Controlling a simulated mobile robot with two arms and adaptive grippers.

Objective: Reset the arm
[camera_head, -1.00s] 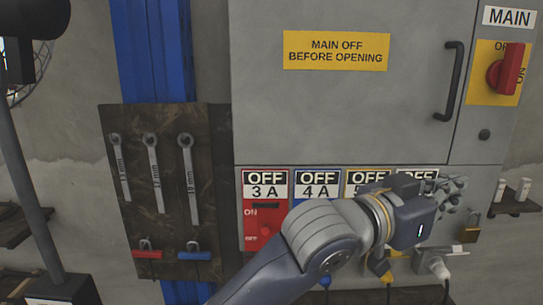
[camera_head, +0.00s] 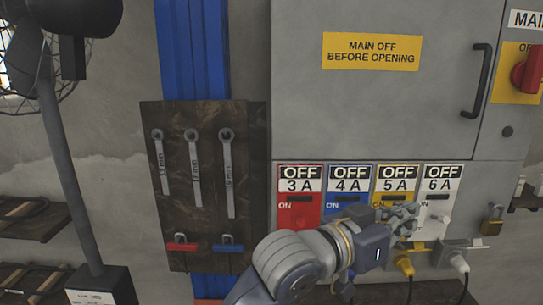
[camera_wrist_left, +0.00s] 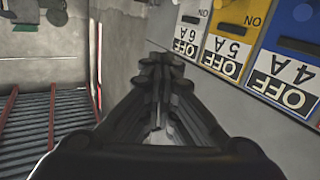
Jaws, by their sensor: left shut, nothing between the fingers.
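My left arm comes in from the bottom of the head view. Its gripper (camera_head: 410,219) is in front of the lower edge of the yellow 5 A switch (camera_head: 393,188), close to the white 6 A switch (camera_head: 437,200). In the left wrist view the fingers (camera_wrist_left: 160,90) are together, with nothing between them. That view also shows the 6 A, 5 A and 4 A labels upside down at the upper right. I cannot tell whether the gripper touches the panel. My right gripper is not in view.
A grey cabinet (camera_head: 400,110) with a handle (camera_head: 477,80) and a red main switch (camera_head: 529,72) fills the right. The red 3 A (camera_head: 300,200) and blue 4 A (camera_head: 348,190) switches sit left. Wrenches hang on a dark board (camera_head: 175,220). A fan (camera_head: 45,70) stands left; a padlock (camera_head: 492,219) hangs right.

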